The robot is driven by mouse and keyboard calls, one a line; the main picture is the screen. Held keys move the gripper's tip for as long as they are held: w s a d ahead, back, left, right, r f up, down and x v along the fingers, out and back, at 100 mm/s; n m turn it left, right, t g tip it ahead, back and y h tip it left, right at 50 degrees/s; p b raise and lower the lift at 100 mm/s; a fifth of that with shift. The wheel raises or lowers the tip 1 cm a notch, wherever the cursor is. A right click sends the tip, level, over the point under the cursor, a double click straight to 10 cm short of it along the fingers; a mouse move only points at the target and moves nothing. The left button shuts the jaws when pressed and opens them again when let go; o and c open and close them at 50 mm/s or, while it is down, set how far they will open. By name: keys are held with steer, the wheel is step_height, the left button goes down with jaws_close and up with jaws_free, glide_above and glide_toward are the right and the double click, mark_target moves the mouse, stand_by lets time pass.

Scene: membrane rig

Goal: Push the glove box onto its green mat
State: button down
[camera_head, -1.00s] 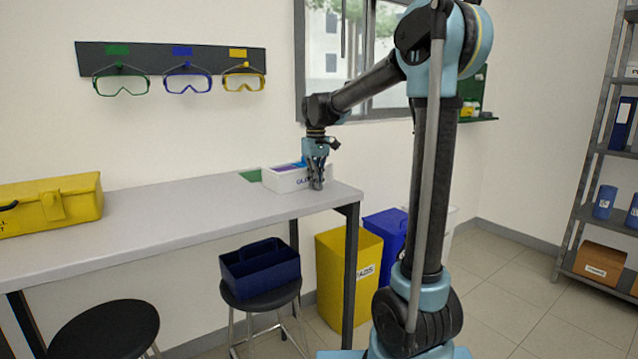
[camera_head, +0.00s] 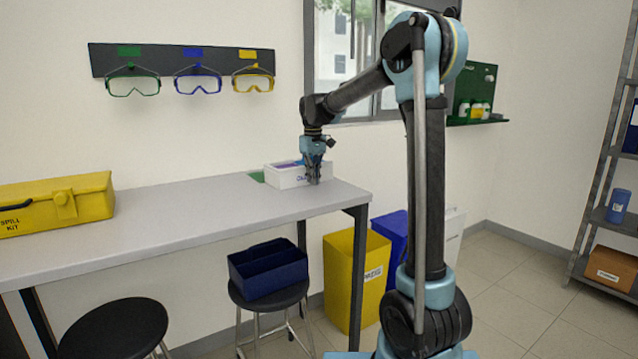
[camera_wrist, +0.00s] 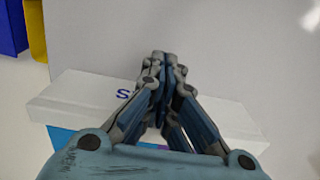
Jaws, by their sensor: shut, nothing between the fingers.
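The white glove box (camera_head: 285,180), with a blue and purple top, sits near the back right of the table. The green mat (camera_head: 257,177) shows as a small patch at the box's left; the box hides the rest. My gripper (camera_head: 313,182) is shut and empty, pointing down at the box's right part, in front of its lettered face. In the wrist view the shut fingertips (camera_wrist: 160,62) reach past the lettered side of the glove box (camera_wrist: 70,103). I cannot tell whether they touch it.
The grey-white table (camera_head: 190,215) is clear between the glove box and the yellow spill kit (camera_head: 60,203) at left. The table's right end is close to the box. Stools, a blue caddy (camera_head: 268,270) and bins (camera_head: 357,280) stand below.

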steer(key=w+a, duration=0.2)
steer(key=w, duration=0.1)
steer(key=w+a, duration=0.5)
steer(key=w, duration=0.2)
steer(key=shift+a, duration=0.3)
steer(key=shift+d, duration=0.1)
